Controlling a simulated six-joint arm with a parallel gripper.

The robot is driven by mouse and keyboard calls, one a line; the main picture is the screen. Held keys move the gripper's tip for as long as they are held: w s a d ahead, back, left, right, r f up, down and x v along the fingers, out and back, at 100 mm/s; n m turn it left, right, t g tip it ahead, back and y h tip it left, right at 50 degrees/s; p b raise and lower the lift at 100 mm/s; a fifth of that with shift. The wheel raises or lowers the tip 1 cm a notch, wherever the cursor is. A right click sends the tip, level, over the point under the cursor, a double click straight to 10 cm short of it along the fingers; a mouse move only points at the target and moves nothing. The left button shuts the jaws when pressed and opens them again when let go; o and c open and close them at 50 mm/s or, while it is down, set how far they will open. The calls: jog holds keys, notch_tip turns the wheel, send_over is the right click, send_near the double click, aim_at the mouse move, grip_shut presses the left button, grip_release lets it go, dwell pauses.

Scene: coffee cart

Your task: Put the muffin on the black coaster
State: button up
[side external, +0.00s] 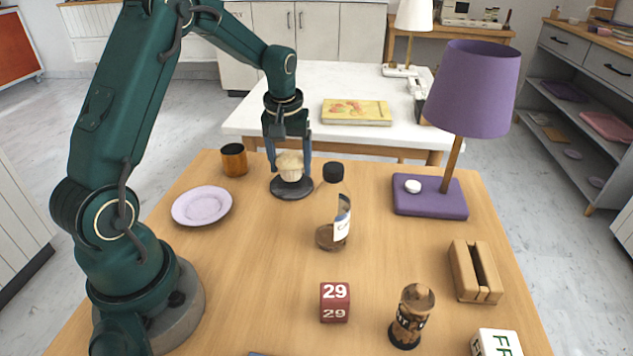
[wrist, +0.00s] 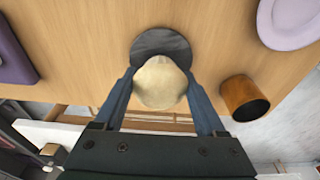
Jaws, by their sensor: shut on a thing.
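The muffin (side external: 290,164) is pale and cream-topped, and it is at the black coaster (side external: 292,189) near the far edge of the wooden table. My gripper (side external: 290,166) points down with one finger on each side of the muffin and is shut on it. In the wrist view the muffin (wrist: 160,83) sits between the two blue fingers, and part of the dark round coaster (wrist: 160,45) shows beyond it. I cannot tell whether the muffin's base touches the coaster or is slightly above it.
An orange-brown cup (side external: 234,160) and a lilac plate (side external: 202,205) stand left of the coaster. A bottle with a black cap (side external: 333,215) stands close on the right. A purple lamp (side external: 470,90) is farther right. The table between plate and bottle is clear.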

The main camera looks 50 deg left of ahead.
aim_at(288, 160)
jog(key=shift+f, duration=0.85)
jog(key=shift+f, duration=0.1)
jog(key=o, duration=1.3)
jog(key=r, duration=0.4)
jog(key=s+r, duration=0.1)
jog(key=r, duration=0.3)
jog(key=d+r, duration=0.1)
jog(key=r, duration=0.3)
jog(key=shift+s+d, duration=0.1)
jog(key=shift+s, duration=0.05)
jog(key=s+d+m+t, duration=0.1)
jog(key=s+d+m, duration=0.2)
jog(key=s+d, duration=0.2)
jog(key=s+d+r+m+t, duration=0.1)
jog(key=s+d+m+t, duration=0.1)
jog(key=s+d, duration=0.3)
jog(key=s+d+r+m+t+h, duration=0.1)
jog(key=s+d+m, duration=0.3)
jog(key=s+d, duration=0.1)
jog(key=shift+s+d, duration=0.2)
